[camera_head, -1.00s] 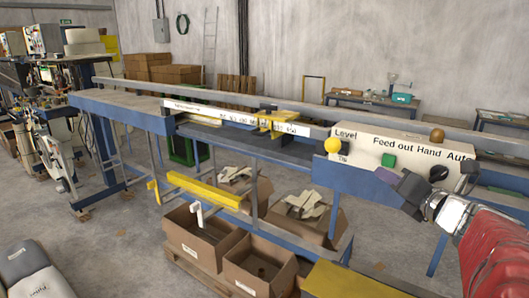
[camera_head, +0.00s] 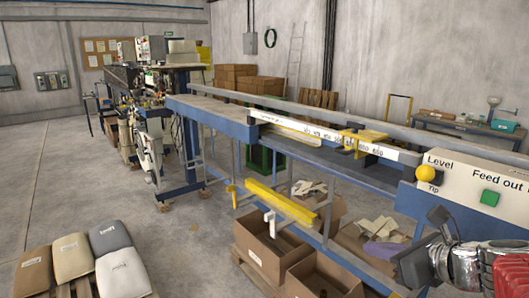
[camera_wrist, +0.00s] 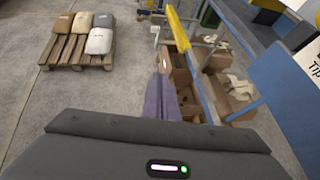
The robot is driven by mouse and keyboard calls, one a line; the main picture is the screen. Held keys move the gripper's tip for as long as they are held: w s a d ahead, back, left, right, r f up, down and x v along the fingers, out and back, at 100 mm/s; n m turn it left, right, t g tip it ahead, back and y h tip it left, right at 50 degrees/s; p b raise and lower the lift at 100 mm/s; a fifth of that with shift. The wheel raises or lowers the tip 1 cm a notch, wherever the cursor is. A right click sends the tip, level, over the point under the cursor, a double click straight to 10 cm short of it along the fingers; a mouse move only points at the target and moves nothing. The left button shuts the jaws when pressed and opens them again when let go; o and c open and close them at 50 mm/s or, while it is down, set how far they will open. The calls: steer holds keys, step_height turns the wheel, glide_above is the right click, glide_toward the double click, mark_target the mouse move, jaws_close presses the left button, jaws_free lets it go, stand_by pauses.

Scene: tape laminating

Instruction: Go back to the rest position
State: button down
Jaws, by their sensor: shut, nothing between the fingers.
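My gripper (camera_head: 378,226) is in the lower right of the head view, with purple fingers on a dark grey body. In the wrist view its fingers (camera_wrist: 160,88) are together, pointing away from the camera, with nothing between them. In the head view it appears in front of the blue machine frame, below the control box. The white control box (camera_head: 455,183) has a yellow knob (camera_head: 425,174) and a green button (camera_head: 490,198). No contact with the machine is visible.
Open cardboard boxes (camera_head: 268,240) stand below the machine. A yellow bar (camera_head: 282,202) runs above them. Several sacks (camera_head: 121,274) lie on a pallet at lower left; it also shows in the wrist view (camera_wrist: 103,61). Bare concrete floor (camera_head: 75,180) is clear at left.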

steer(key=s+a+f+n+g+h, duration=0.2)
steer(key=s+a+f+n, duration=0.2)
steer(key=s+n, duration=0.4)
steer(key=s+a+f+n+g+h, duration=0.2)
steer(key=s+n, duration=0.6)
steer(key=n, duration=1.4)
steer(key=a+f+g, duration=0.1)
steer(key=a+f, duration=0.1)
steer(key=a, duration=0.1)
steer(key=shift+n+h, duration=0.3)
steer(key=shift+d, duration=0.15)
stand_by(1.0)
